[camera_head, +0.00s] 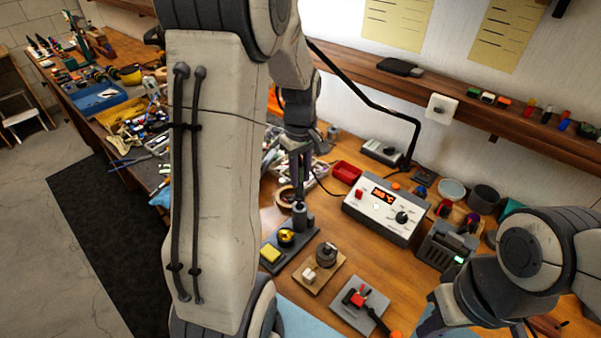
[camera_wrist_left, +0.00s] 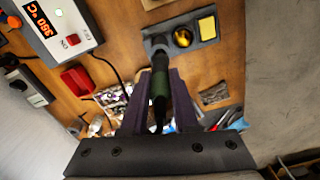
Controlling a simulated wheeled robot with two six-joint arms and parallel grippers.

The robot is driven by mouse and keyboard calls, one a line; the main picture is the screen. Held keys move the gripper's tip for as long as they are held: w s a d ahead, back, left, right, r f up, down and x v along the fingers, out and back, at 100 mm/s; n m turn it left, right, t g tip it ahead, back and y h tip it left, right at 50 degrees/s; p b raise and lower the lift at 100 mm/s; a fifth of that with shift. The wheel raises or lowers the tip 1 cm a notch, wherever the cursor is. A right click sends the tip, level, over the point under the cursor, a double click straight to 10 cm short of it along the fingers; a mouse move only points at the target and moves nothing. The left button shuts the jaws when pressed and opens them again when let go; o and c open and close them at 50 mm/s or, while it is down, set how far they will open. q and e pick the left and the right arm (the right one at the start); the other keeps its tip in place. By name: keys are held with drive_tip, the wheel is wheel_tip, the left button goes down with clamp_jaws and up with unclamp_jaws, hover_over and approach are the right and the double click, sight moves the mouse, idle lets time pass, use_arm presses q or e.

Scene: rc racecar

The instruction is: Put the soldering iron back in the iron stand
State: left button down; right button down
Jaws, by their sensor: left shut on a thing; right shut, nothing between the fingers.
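My left gripper (camera_head: 301,172) points down over the bench, just above the iron stand (camera_head: 266,268). The stand also carries a yellow sponge (camera_head: 271,253) and brass wool (camera_head: 286,237). The iron's tip is hidden. Of my right arm, only links show at the lower right; its fingers are out of view.
The soldering station (camera_head: 384,215), reading 360 °C, stands right of the stand. A small red tray (camera_head: 346,172) and a tape roll (camera_head: 285,197) lie behind. A wooden block with a knob (camera_head: 322,270) and a grey plate (camera_head: 358,308) lie in front. Clutter fills the left bench.

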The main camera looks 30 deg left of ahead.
sight(300, 158)
use_arm(q)
drive_tip(key=shift+f+b, duration=1.1)
drive_tip(key=shift+f, duration=0.6)
drive_tip(key=shift+c, duration=1)
unclamp_jaws()
drive_tip(key=shift+r, duration=0.1)
drive_tip(key=shift+r+p, duration=4.1)
drive_tip(key=shift+r, duration=0.4)
